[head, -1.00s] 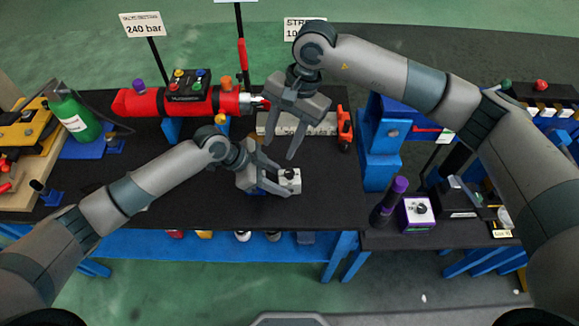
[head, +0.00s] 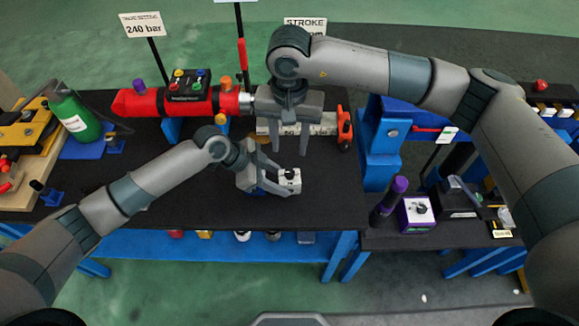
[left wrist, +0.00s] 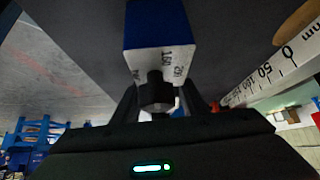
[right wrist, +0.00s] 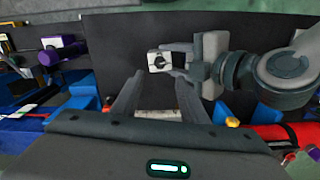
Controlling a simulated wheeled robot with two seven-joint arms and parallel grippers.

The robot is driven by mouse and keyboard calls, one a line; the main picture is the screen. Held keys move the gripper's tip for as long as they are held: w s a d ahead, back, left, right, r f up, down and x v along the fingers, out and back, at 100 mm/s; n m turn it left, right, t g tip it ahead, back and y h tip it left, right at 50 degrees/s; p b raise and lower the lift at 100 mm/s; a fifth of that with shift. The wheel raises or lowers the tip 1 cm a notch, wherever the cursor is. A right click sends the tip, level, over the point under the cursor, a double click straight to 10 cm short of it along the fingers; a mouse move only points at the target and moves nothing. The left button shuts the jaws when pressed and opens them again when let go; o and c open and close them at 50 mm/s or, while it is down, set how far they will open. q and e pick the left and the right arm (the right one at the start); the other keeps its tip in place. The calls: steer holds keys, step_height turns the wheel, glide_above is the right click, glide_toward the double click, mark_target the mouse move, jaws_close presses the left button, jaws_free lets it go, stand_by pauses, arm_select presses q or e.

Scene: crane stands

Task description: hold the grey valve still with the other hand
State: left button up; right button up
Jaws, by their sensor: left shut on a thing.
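The grey valve, a small pale block with a black knob (head: 290,177), is over the black table in the head view. My left gripper (head: 283,179) is shut on it from the left. In the left wrist view the valve's white face with printed numbers (left wrist: 178,60) and a blue part above it show, with the black knob towards the camera. My right gripper (head: 290,150) points down just above and behind the valve in the head view, open and empty. In the right wrist view the valve (right wrist: 160,61) lies beyond its spread fingertips (right wrist: 155,78), apart from them.
A red cylinder (head: 145,102) with a control box lies behind. A white scale strip (head: 325,124) and a red-orange piece (head: 344,128) stand behind my right gripper. The table's front left is clear.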

mark_target(289, 172)
step_height(289, 172, down, 11)
steer(key=shift+r, duration=0.15)
stand_by(0.4)
jaws_close()
